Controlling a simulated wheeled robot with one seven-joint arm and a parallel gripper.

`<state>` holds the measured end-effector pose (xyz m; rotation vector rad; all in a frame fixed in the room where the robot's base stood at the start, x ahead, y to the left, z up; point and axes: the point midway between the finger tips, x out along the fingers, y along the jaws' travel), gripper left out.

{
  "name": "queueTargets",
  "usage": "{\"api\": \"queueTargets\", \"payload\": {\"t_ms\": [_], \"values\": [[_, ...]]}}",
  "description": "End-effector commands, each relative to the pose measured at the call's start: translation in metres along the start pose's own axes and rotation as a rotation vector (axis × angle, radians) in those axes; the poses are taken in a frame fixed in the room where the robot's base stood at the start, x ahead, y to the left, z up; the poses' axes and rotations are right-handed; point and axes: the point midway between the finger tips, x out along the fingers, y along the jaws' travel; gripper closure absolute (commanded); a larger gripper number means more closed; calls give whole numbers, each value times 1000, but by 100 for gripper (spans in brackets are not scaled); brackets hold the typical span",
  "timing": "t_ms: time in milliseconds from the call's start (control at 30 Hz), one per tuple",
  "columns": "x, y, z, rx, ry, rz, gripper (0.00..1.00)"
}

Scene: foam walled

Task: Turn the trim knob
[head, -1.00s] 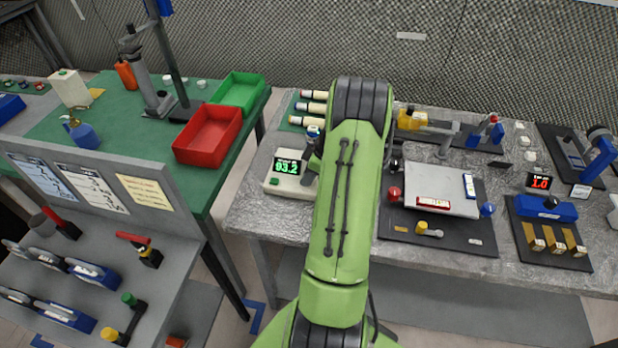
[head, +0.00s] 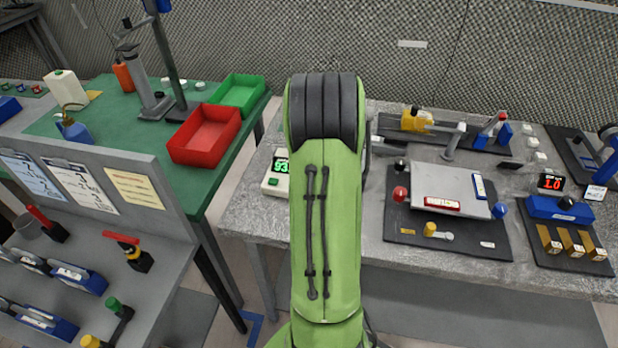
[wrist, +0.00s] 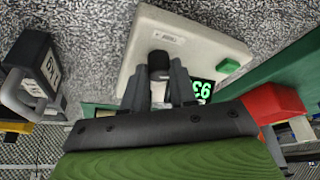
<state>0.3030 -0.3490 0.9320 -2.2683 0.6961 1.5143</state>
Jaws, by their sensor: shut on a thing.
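The trim knob (wrist: 158,60) is a dark, short cylinder on the pale face of a boxy meter (wrist: 187,42). My gripper (wrist: 159,78) has its two dark fingers on either side of the knob, shut on it. A green button (wrist: 228,66) and a dark display (wrist: 202,90) with green digits, upside down in the wrist view, sit on the same meter. In the head view only the left part of the meter (head: 272,183) shows; my green arm hides the rest, the knob and my gripper. The display there shows 93, its last digits covered.
A red bin (head: 205,135) and a green bin (head: 238,92) stand on the green table to the left. Right of my arm, a dark board carries a grey plate (head: 450,188) with coloured knobs. A blue fixture (head: 560,210) stands farther right.

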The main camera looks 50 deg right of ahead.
Motion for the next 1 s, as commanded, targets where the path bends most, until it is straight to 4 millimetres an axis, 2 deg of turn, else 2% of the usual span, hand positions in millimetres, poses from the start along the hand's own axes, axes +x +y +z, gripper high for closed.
{"api": "queueTargets", "payload": {"t_ms": [600, 1000], "values": [[0, -4, -2, 531, 2, 221, 100], [1, -4, -3, 780, 2, 323, 100]]}}
